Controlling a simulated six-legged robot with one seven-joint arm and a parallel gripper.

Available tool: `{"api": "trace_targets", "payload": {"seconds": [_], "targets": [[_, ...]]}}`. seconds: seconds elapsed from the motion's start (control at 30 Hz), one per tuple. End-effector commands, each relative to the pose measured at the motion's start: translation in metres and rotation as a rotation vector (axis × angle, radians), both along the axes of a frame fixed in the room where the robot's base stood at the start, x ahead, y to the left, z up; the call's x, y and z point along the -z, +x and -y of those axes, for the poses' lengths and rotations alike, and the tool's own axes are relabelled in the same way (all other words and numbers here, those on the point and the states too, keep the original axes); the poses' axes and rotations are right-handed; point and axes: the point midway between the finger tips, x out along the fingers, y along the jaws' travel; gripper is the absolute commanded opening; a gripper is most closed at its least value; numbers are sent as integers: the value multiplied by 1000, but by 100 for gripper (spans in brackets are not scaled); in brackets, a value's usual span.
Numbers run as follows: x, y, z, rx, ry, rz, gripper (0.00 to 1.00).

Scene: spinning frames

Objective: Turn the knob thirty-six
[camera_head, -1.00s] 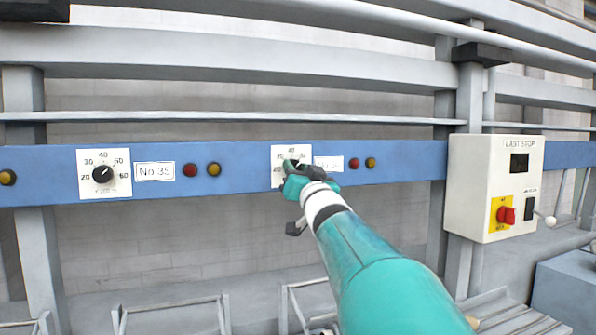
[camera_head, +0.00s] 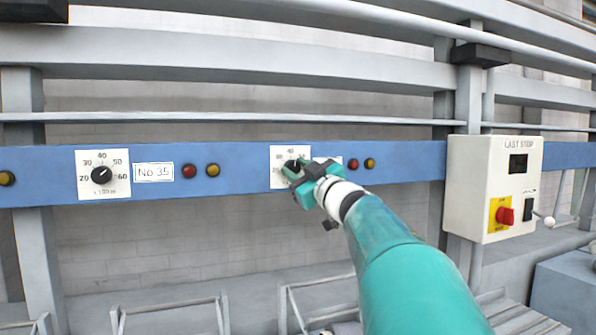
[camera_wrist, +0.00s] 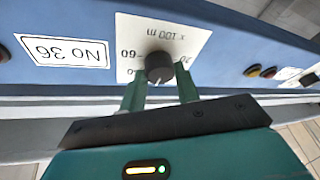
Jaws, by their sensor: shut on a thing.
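The black knob of number 36 shows in the wrist view (camera_wrist: 159,67) on a white dial plate (camera_wrist: 190,40), beside an upside-down "No 36" label (camera_wrist: 64,51). My gripper (camera_wrist: 160,80) has one finger on each side of this knob and is shut on it. In the head view my gripper (camera_head: 297,172) is at the dial plate (camera_head: 277,160) on the blue rail, covering part of the knob and dial and most of the label.
Another knob (camera_head: 103,175), beside the "No 35" label (camera_head: 153,172), is on the rail at left. Red (camera_head: 353,164) and yellow (camera_head: 369,163) buttons are just right of my gripper. A white "LAST STOP" box (camera_head: 495,190) stands out farther right.

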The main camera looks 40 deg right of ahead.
Motion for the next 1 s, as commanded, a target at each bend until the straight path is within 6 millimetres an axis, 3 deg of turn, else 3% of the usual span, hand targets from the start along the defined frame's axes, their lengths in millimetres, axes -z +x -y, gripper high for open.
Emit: {"api": "trace_targets", "payload": {"seconds": [0.3,0.77,0.8,0.9,1.0], "targets": [[0,2,0,1,-104,-28,9],[1,2,1,1,-117,-33,9],[1,1,1,1,-117,-33,37],[0,1,1,1,-118,-32,53],[0,1,1,1,-118,-32,53]]}}
